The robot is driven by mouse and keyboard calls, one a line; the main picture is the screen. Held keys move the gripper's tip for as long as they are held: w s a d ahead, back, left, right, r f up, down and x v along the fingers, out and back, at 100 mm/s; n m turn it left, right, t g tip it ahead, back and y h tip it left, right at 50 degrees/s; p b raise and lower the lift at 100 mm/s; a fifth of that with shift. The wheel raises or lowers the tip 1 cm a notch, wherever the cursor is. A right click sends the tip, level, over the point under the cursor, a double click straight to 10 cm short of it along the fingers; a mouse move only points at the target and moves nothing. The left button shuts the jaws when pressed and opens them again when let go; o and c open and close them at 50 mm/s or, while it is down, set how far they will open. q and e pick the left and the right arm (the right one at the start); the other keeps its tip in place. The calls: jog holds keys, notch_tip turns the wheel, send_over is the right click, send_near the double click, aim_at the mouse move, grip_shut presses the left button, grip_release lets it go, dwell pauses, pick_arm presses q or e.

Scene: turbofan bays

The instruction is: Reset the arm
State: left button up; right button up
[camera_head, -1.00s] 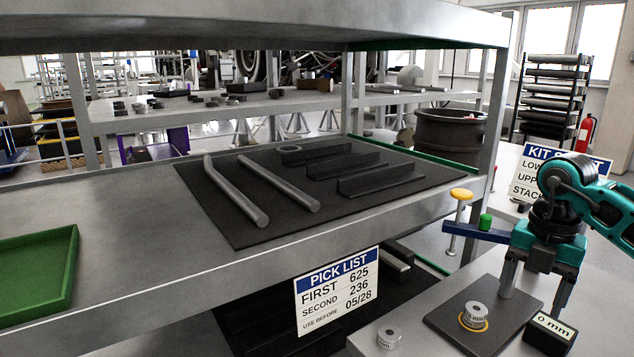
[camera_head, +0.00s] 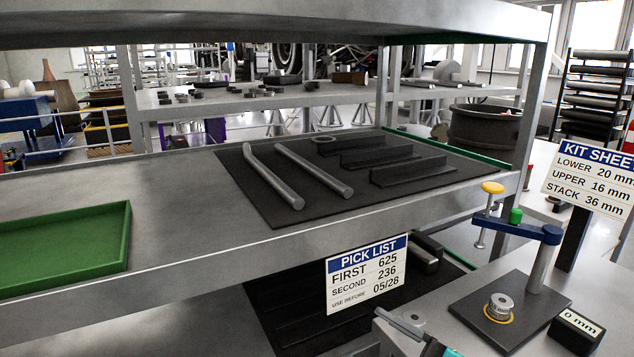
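A part of one of my arms, teal with a grey finger, shows at the bottom edge of the head view; I take it as my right gripper (camera_head: 408,328). Most of it is cut off by the frame, so I cannot tell whether it is open or shut. Its finger overlaps a small grey spacer (camera_head: 412,319) in the picture; contact cannot be judged. My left gripper is not in view. The stand with the blue arm (camera_head: 520,228) is unobstructed, and a grey spacer (camera_head: 499,306) sits inside a yellow ring on its dark plate (camera_head: 470,307).
The grey shelf holds a green tray (camera_head: 125,240) and a dark mat (camera_head: 262,205) with two tubes and several dark brackets. A pick list sign (camera_head: 367,275) hangs on its front edge. A kit sheet sign (camera_head: 592,178) and a "0 mm" block (camera_head: 576,329) are at right.

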jog(key=s+d+f+m+t+h, duration=0.2)
jog(key=d+f+m+h, duration=0.1)
jog(key=f+m+h, duration=0.35)
jog(key=s+d+f+m+t+h, duration=0.1)
jog(key=d+f+m+t+h, duration=0.15)
jog(key=f+m+h, duration=0.35)
jog(key=s+d+f+m+g+h, duration=0.2)
jog(key=s+f+m+g, duration=0.3)
jog(key=s+f, duration=0.5)
jog(key=shift+d+f, duration=0.35)
jog(key=shift+d, duration=0.15)
